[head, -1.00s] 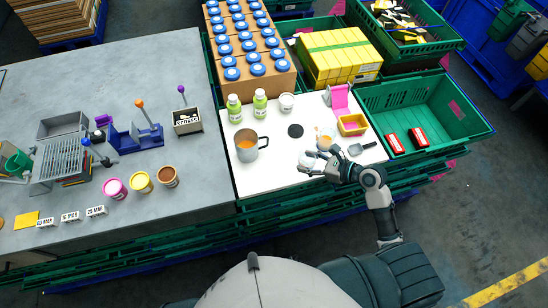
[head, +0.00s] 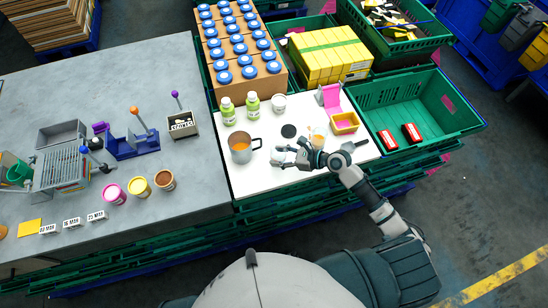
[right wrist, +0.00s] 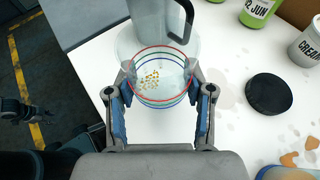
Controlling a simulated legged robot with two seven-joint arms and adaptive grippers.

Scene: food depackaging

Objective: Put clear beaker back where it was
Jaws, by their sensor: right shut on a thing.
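My right gripper (head: 284,156) is shut on the clear beaker (head: 278,157) over the white board, right of the grey mug. In the right wrist view, the fingertips (right wrist: 159,78) press on both sides of the clear beaker (right wrist: 160,92). The beaker has red, blue and green rings and a few yellowish-brown grains inside. Its rim faces the camera. I cannot tell whether its base touches the board. The grey mug (head: 240,155) with orange contents stands close by; its dark handle (right wrist: 188,17) shows near the beaker.
The white board (head: 262,183) also holds a black disc (head: 289,131), a white cup (head: 278,103), two green-labelled bottles (head: 252,106), a vessel with orange contents (head: 318,139) and a yellow tray (head: 345,124). A green crate (head: 440,92) with red packs is at right.

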